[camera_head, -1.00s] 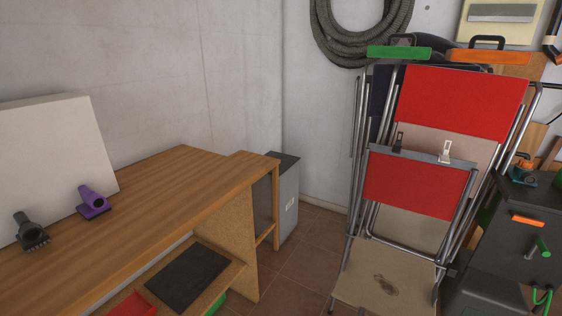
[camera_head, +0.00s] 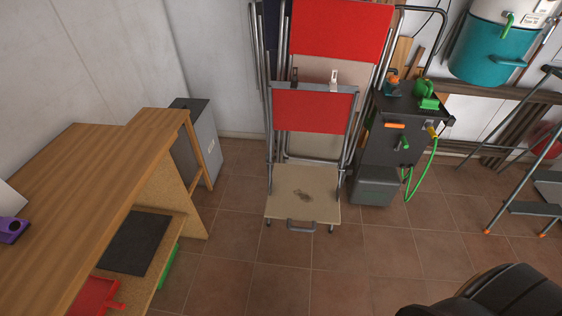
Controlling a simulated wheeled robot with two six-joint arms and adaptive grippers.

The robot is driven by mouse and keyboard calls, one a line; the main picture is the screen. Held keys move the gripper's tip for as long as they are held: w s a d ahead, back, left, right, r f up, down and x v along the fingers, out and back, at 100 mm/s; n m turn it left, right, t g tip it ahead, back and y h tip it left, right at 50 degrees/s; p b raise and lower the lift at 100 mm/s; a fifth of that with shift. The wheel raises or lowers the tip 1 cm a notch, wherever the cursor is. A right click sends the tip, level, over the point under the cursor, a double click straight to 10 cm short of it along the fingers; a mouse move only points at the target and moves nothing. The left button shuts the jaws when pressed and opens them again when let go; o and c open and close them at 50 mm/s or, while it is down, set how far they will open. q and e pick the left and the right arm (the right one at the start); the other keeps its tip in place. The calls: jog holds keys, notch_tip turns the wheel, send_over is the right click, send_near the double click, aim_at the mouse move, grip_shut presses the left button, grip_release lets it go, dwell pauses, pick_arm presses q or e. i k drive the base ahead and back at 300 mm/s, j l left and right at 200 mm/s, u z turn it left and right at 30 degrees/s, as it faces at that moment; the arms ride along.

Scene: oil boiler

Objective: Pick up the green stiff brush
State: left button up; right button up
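No green object is clear enough to be named the stiff brush with certainty. A small green object with a raised handle-like part (camera_head: 427,94) sits on top of the dark boiler cabinet (camera_head: 392,145), right of centre; its bristles cannot be made out. Another green piece (camera_head: 168,268) shows low beside the wooden bench's lower shelf; only a narrow strip of it is visible. Neither of my grippers is in view.
The wooden bench (camera_head: 95,165) fills the left, with a purple tool (camera_head: 13,229) at the edge. A stepladder (camera_head: 530,208) stands right. A dark rounded object (camera_head: 500,296) is at bottom right. The tiled floor (camera_head: 290,270) between is open.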

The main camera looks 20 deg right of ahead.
aim_at(430, 105)
jog(key=z, duration=0.75)
